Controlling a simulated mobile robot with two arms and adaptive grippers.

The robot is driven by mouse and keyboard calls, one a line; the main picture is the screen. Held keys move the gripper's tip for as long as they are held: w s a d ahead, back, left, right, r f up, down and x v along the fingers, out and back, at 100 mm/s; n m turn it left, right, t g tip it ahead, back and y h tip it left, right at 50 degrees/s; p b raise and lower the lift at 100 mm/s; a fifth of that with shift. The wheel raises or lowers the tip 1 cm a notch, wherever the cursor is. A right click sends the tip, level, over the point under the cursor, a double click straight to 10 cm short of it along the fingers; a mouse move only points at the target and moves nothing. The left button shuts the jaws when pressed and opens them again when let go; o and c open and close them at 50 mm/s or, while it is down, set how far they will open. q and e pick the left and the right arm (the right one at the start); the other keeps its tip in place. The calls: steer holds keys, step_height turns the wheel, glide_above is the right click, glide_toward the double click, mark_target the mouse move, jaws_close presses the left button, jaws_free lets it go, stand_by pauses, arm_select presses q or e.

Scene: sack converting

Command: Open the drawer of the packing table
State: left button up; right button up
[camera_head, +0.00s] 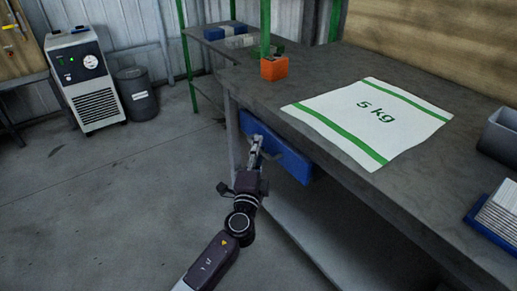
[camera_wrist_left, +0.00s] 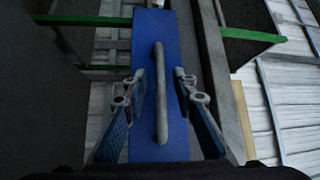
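The packing table (camera_head: 318,78) has a grey top, and a blue drawer (camera_head: 290,161) sits under its near edge. In the left wrist view the blue drawer front (camera_wrist_left: 147,28) carries a long grey bar handle (camera_wrist_left: 160,110). My left gripper (camera_head: 256,150) is at the drawer front. In the left wrist view its fingers (camera_wrist_left: 160,76) are apart, one on each side of the handle, with gaps visible. In the head view the gripper covers the handle. I cannot tell whether the drawer is fully shut. My right gripper is not in view.
A white sack (camera_head: 368,120) marked "5 kg" lies flat on the tabletop. An orange block (camera_head: 274,68) is at the far corner, and a grey bin (camera_head: 500,136) is at the right. The floor (camera_head: 110,200) left of the table is clear.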

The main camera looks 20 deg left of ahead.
arm_select(q)
steer(key=shift+c, duration=0.4)
jaws_close()
